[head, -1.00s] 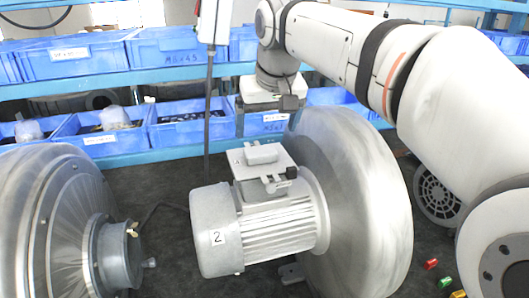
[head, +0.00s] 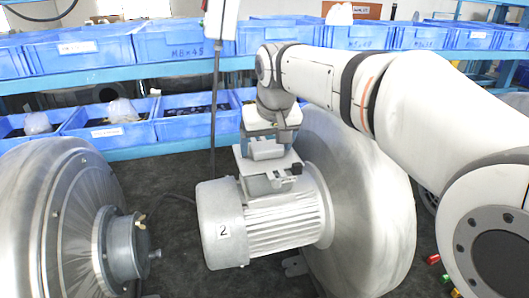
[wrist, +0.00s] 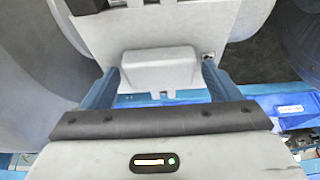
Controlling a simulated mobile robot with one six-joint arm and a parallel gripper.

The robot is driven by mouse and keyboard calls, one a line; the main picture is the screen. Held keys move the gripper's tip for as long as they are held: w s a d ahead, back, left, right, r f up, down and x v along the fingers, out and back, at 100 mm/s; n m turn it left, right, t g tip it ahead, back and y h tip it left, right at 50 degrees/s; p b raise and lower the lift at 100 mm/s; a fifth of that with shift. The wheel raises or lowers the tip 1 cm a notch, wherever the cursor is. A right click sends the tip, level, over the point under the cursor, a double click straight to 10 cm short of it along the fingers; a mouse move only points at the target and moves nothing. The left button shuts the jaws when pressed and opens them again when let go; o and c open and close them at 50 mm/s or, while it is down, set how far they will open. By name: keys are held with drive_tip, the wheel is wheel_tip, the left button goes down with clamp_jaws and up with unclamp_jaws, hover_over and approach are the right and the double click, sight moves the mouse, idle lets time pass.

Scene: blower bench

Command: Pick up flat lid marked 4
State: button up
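The flat lid (head: 276,165) is a light grey plate lying on top of the motor marked 2 (head: 262,225), with a raised grey block (head: 266,150) as its grip. I cannot read a 4 on it. In the wrist view the plate (wrist: 100,38) and its block (wrist: 158,70) show from close by. My gripper (head: 266,143) is down at the block. Its two blue-grey fingers (wrist: 160,83) stand open, one on each side of the block, with a narrow gap on each side. Part of the lid is hidden behind the gripper.
A large round blower housing (head: 365,205) stands right of the motor, and another blower (head: 60,215) stands at the left. Blue bins (head: 185,45) fill the shelves behind. Small coloured parts (head: 446,280) lie at lower right.

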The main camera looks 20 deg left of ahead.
drive_tip(key=c, duration=0.9)
